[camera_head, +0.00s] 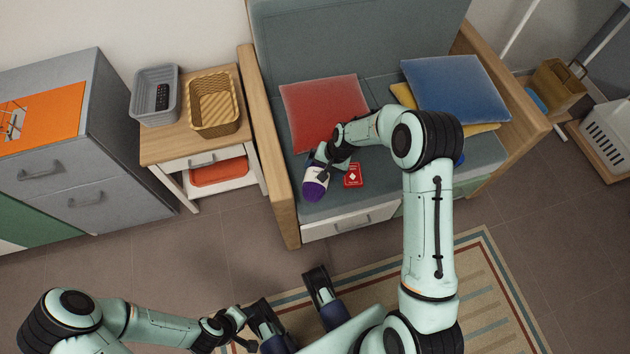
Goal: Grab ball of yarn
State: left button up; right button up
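A purple ball of yarn with a white band (313,189) lies on the grey sofa seat near its front edge. My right gripper (321,172) reaches down from above, and its fingers are at the yarn's upper side, partly covering it. I cannot tell whether they are closed on it. My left gripper (246,318) is low in the head view, away from the sofa, and its finger opening is too small to make out.
A red card box (353,175) lies just right of the yarn. A red cushion (312,112) is behind it and a blue cushion (455,88) is to the right. A side table (178,146) with two baskets stands left of the wooden sofa arm (270,150).

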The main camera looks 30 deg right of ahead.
aim_at(316, 180)
jog(key=b+x, duration=0.1)
jog(key=x, duration=0.3)
jog(key=b+x, duration=0.1)
jog(key=x, duration=0.3)
jog(key=shift+s+d+f, duration=0.1)
jog(key=shift+s+f, duration=0.05)
jog(key=shift+f, duration=0.25)
pick_arm(q)
jog(key=shift+t+y, duration=0.3)
jog(key=shift+t, duration=0.2)
jog(key=w, duration=0.1)
jog(key=w+a+f, duration=0.1)
jog(key=w+f, duration=0.1)
jog(key=shift+w+a+f, duration=0.2)
jog(key=shift+a+f, duration=0.05)
jog(key=shift+a, duration=0.05)
pick_arm(e)
jog(key=c, duration=0.8)
jog(key=shift+r, duration=0.15)
